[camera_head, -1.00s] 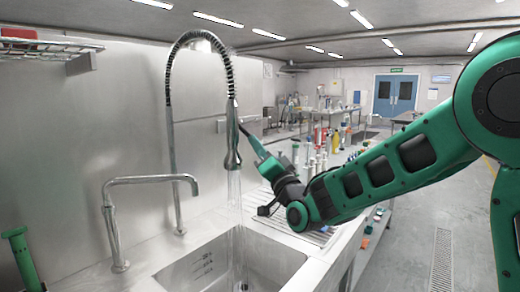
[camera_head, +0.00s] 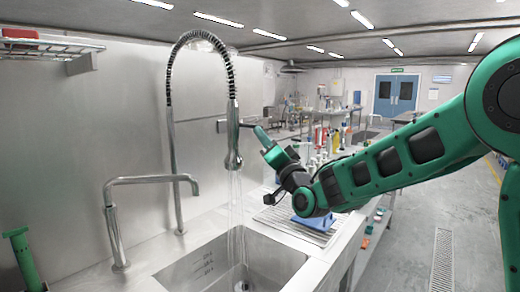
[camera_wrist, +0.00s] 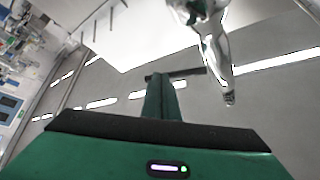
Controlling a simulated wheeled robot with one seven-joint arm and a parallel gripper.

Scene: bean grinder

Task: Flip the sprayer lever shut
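The metal sprayer head (camera_head: 233,140) hangs on its arched spring hose above the sink, with water running from it. Its short dark lever (camera_head: 246,125) sticks out to the right, roughly level. My gripper (camera_head: 261,132) is just right of the lever, its green fingers pointing up and left at the lever's end. In the wrist view the fingers (camera_wrist: 160,90) appear as one narrow green shape, pressed together with nothing between them. The lever (camera_wrist: 180,73) shows as a dark bar by the fingertips, and the sprayer (camera_wrist: 215,50) is to the right. I cannot tell if they touch.
The sink basin (camera_head: 225,262) lies below, with a lower curved faucet (camera_head: 113,225) at left. A ribbed drainboard (camera_head: 310,228) and several bottles lie behind my arm. A wire shelf (camera_head: 40,46) is at upper left.

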